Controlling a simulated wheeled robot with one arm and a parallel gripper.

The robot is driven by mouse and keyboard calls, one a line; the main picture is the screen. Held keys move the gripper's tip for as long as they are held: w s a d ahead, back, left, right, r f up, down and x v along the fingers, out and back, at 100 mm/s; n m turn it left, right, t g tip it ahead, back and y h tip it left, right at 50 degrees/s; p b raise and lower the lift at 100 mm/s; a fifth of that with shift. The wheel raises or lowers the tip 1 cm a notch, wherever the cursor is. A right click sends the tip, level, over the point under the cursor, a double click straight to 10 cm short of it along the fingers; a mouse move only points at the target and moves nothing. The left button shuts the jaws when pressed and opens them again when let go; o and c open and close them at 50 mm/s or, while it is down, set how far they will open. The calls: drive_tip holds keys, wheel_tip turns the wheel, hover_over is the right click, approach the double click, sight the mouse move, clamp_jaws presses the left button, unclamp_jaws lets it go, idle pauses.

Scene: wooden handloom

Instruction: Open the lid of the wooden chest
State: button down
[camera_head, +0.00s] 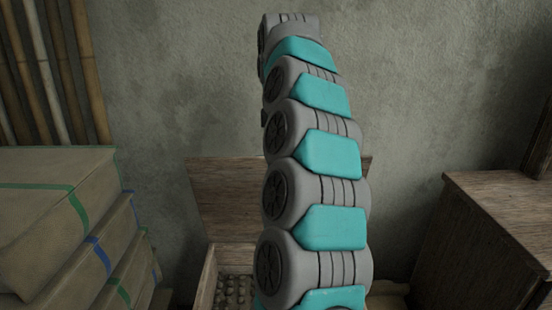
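The wooden chest (208,277) stands low at the middle of the view, against the plaster wall. Its brown wooden lid (225,198) is raised and stands upright at the back of the chest. To the left of my arm, part of the inside shows, with several small round dark items (235,290) in it. My grey and teal arm rises in front of the chest and hides much of the lid and the inside. My gripper does not show in this view.
Stacked tan boxes or bales with green and blue bands (60,215) stand on the left. Bamboo poles (55,75) lean behind them. A wooden cabinet or box (500,225) stands on the right. The wall above the chest is bare.

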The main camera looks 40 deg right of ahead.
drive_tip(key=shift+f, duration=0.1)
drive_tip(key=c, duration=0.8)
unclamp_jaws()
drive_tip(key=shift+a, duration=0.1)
